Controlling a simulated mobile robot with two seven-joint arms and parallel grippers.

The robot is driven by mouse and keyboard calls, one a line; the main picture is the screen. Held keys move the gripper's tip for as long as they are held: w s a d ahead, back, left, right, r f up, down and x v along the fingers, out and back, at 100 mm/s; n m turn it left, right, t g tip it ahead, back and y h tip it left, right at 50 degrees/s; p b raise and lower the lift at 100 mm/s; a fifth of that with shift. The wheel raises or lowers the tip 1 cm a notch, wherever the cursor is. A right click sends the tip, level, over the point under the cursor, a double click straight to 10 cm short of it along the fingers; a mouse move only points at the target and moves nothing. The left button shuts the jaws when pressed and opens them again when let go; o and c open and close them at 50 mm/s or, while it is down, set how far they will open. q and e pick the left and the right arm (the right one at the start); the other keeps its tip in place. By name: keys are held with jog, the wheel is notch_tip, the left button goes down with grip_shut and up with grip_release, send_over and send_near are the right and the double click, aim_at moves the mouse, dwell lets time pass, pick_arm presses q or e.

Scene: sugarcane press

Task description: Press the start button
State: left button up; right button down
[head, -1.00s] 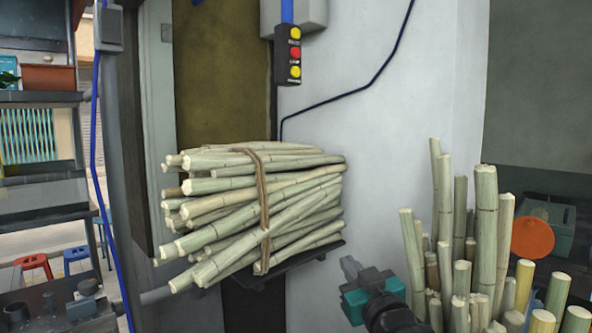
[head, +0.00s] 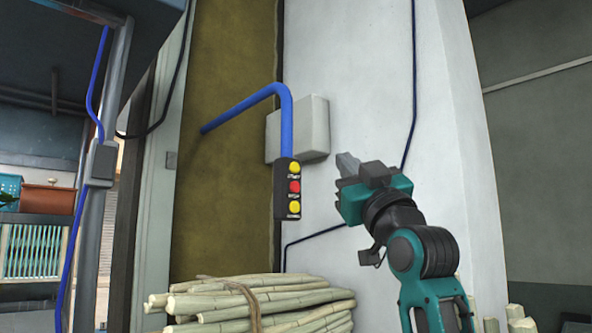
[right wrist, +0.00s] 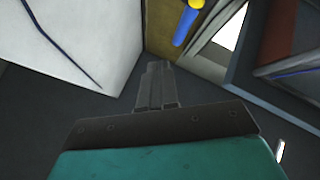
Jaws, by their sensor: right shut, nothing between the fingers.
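The black control box (head: 281,204) hangs at the end of a blue pipe in the head view. It carries a yellow top button (head: 294,168), a red middle button (head: 294,186) and a yellow bottom button (head: 294,207). Their labels are too small to read. My right gripper (head: 347,164) is to the right of the box, about level with the top button and apart from it in the picture. Its fingers are shut and empty, also in the right wrist view (right wrist: 156,80). My left gripper is out of view.
The blue pipe (head: 286,120) runs past a grey wall box (head: 313,130). A bundle of cane (head: 240,303) lies below the control box. More cane tops (head: 515,315) stand at the lower right. The white wall (head: 350,70) is behind my right arm.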

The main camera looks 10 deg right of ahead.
aim_at(295, 168)
jog(key=shift+s+r+y, duration=0.25)
jog(key=shift+r+y, duration=0.05)
jog(key=shift+r, duration=0.35)
jog(key=w+a+p, duration=0.2)
jog(key=w+a, duration=0.3)
jog(key=w, duration=0.2)
jog(key=shift+w, duration=0.15)
dwell(0.8)
dwell(1.0)
jog(key=shift+w, duration=0.1)
